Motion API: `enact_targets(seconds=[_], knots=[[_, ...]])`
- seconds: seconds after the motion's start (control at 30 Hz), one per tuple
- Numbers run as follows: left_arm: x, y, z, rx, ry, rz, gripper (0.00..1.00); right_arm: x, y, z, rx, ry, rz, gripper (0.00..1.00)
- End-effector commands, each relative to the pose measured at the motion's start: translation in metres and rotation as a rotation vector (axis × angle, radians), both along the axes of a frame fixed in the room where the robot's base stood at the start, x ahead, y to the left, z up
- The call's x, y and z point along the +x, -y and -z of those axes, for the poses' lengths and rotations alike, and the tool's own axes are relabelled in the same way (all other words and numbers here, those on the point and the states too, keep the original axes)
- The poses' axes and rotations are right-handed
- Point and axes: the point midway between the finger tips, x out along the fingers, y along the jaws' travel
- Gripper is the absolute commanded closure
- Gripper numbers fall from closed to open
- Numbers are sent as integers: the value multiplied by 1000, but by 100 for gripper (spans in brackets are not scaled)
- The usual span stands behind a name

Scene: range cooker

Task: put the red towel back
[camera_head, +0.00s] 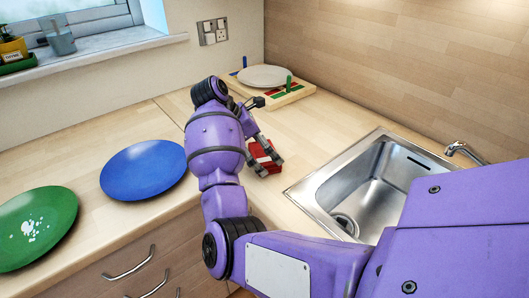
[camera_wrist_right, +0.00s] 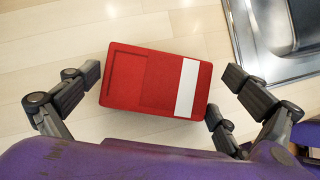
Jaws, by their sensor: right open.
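The red towel (camera_head: 264,157) looks like a compact folded block and lies on the wooden counter to the left of the sink. In the right wrist view the red towel (camera_wrist_right: 150,80) shows whole, with a white band near its right end. My right gripper (camera_head: 268,138) is over it, and in the head view its fingers partly hide it. In the wrist view my right gripper (camera_wrist_right: 160,88) is open, with its fingers spread to the left and right of the towel and visible gaps on both sides. My left gripper is not in view.
A steel sink (camera_head: 312,188) with a tap (camera_head: 462,150) is to the right. A blue plate (camera_head: 143,169) and a stained green plate (camera_head: 38,228) lie on the left counter. A white plate (camera_head: 264,75) rests on a wooden rack (camera_head: 290,97) in the back corner.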

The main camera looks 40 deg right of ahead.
Motion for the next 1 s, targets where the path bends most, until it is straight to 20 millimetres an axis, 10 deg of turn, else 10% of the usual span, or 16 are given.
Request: enact_targets(seconds=[0.53, 1.0], knots=[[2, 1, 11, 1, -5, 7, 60, 20, -55, -87, 2, 3, -2, 0], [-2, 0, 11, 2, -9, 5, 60, 21, -61, -98, -1, 2, -1, 0]])
